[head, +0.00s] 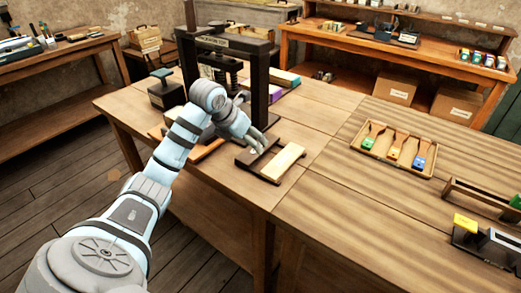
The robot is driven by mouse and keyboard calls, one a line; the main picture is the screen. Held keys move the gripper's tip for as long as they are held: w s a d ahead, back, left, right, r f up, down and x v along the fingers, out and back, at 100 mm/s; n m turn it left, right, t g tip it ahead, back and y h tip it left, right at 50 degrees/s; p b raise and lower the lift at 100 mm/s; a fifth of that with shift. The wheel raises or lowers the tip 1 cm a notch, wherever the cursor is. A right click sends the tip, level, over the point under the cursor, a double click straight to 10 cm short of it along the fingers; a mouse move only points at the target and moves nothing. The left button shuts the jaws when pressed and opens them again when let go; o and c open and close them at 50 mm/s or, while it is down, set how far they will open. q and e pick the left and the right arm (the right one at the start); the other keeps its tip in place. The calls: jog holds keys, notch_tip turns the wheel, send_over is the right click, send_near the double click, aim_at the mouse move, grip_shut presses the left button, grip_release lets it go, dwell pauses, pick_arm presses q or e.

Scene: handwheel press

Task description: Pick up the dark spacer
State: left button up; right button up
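A dark wooden holder (262,175) lies on the table in front of the press, with a pale wooden block (284,162) at its right side. A dark piece at the holder's left side (243,158) may be the dark spacer, but it is too small and too covered to tell. My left gripper (257,144) reaches in from the left, with its fingertips pointing down over the left part of the holder. Its finger gap is too small to read, and I cannot tell whether it touches anything. My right gripper is not in view.
The black press (262,85) stands just behind my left arm. A dark box with a green-topped handle (163,90) is left of it. A tray (369,154) with several colored-ended tools lies to the right. Bare tabletop (330,200) lies in front right.

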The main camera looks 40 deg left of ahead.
pick_arm(q)
jog(key=x, duration=0.3)
jog(key=b+x, duration=0.1)
jog(key=x, duration=0.3)
jog(key=shift+w+a+r, duration=0.1)
jog(key=shift+w+a, duration=0.1)
jog(key=shift+w, duration=0.15)
jog(key=shift+r, duration=0.1)
jog(key=c, duration=1.3)
